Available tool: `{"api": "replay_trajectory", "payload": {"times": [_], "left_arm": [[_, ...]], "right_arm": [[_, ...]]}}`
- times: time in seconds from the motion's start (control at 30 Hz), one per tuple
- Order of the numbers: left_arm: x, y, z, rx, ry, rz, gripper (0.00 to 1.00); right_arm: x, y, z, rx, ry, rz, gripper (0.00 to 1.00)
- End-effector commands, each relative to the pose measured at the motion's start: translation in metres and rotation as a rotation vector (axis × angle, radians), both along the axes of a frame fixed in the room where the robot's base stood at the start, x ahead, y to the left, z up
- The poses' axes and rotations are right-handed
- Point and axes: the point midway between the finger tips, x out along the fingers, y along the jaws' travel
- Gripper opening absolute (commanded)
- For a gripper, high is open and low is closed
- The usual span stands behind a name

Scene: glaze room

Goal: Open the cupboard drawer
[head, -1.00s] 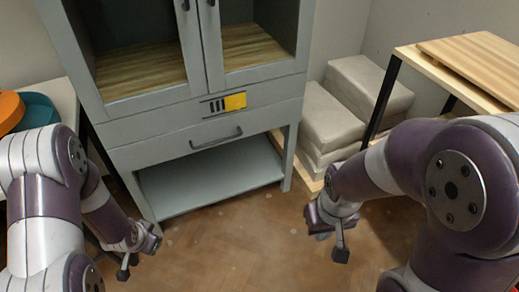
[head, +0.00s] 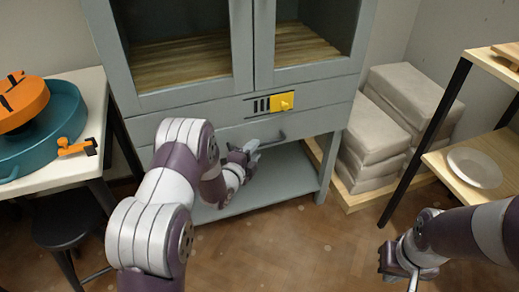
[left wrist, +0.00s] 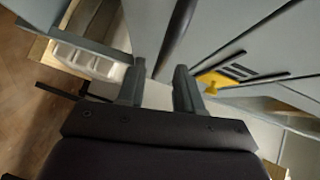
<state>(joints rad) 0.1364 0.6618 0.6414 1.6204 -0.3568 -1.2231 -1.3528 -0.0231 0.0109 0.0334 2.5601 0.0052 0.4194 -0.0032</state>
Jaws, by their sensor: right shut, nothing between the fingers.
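The grey cupboard (head: 150,100) stands ahead with its drawer (head: 310,122) below the glazed doors; the drawer front looks flush, so shut. Its dark bar handle (head: 268,143) shows just beyond my left gripper (head: 248,150). In the left wrist view my left gripper (left wrist: 159,85) has its two fingers apart, and the dark handle bar (left wrist: 180,32) runs toward the gap between them. I cannot tell whether they touch it. My left arm hides the drawer's left part. My right gripper (head: 397,268) is shut and empty, low at the right, away from the cupboard.
A yellow label with a knob (head: 284,101) is above the drawer. Stacked grey bags (head: 375,145) stand right of the cupboard. A wooden shelf unit (head: 450,170) holds a plate (head: 474,168). At left, a table (head: 85,165) bears a teal basin (head: 55,130); a dark stool (head: 68,222) stands below.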

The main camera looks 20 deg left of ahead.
Motion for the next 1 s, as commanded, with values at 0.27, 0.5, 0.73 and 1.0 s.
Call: {"api": "replay_trajectory", "payload": {"times": [0.27, 0.5, 0.73, 1.0], "left_arm": [[0.036, -0.007, -0.007, -0.001, 0.002, 0.000, 0.35], [0.039, -0.008, -0.005, -0.002, 0.001, 0.001, 0.35], [0.038, -0.008, -0.006, -0.001, 0.002, 0.001, 0.00], [0.040, -0.012, -0.006, -0.002, 0.002, 0.000, 0.00]], "right_arm": [[0.000, 0.000, -0.014, 0.000, 0.000, 0.000, 0.00], [0.000, 0.000, -0.013, 0.000, 0.000, 0.000, 0.00], [0.000, 0.000, -0.013, 0.000, 0.000, 0.000, 0.00], [0.000, 0.000, -0.015, 0.000, 0.000, 0.000, 0.00]]}}
